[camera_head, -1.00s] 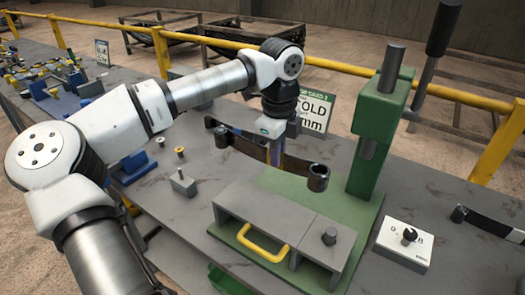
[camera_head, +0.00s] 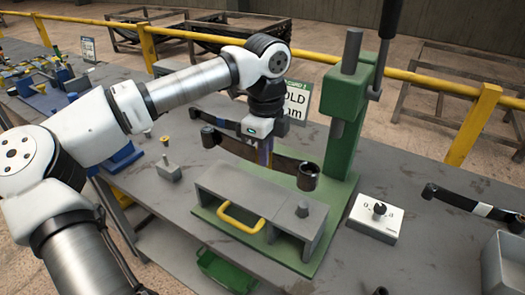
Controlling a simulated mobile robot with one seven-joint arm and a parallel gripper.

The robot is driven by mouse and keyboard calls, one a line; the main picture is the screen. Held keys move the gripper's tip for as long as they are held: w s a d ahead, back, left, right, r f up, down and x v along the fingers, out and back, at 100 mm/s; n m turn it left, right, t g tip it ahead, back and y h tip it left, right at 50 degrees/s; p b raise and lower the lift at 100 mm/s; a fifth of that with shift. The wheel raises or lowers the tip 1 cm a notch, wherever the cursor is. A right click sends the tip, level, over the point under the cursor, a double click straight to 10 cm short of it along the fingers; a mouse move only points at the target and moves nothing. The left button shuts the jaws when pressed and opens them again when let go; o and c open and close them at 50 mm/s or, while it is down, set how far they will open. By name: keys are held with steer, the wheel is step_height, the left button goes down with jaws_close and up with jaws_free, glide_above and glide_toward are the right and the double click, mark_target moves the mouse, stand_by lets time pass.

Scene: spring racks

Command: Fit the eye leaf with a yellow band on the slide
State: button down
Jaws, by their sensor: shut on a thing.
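My gripper (camera_head: 263,153) is shut on a dark curved eye leaf (camera_head: 285,165) near its middle, seen from the side. The leaf has a rolled eye at each end; the right eye (camera_head: 308,177) is the nearer. No yellow band can be made out on it; the gripper hides part of its middle. The slide (camera_head: 235,187) is a grey block with a yellow handle (camera_head: 240,218) on the green press base. A short grey peg (camera_head: 302,209) stands at its right end. The leaf shows just behind or above the slide, its right eye apart from the peg.
The green press column (camera_head: 345,130) with its dark lever rises behind the slide's right end.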

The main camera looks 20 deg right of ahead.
steer(key=shift+f+b, duration=0.1)
steer(key=shift+b, duration=0.35)
steer(key=shift+f+b, duration=2.2)
steer(key=shift+f, duration=0.25)
steer(key=shift+b, duration=0.65)
stand_by(0.4)
steer(key=shift+f+b, duration=1.6)
steer(key=shift+f, duration=0.1)
stand_by(0.5)
steer(key=c, duration=1)
jaws_free()
steer(key=shift+r, duration=0.1)
steer(key=shift+r+p, duration=2.05)
steer(key=shift+r, duration=1.35)
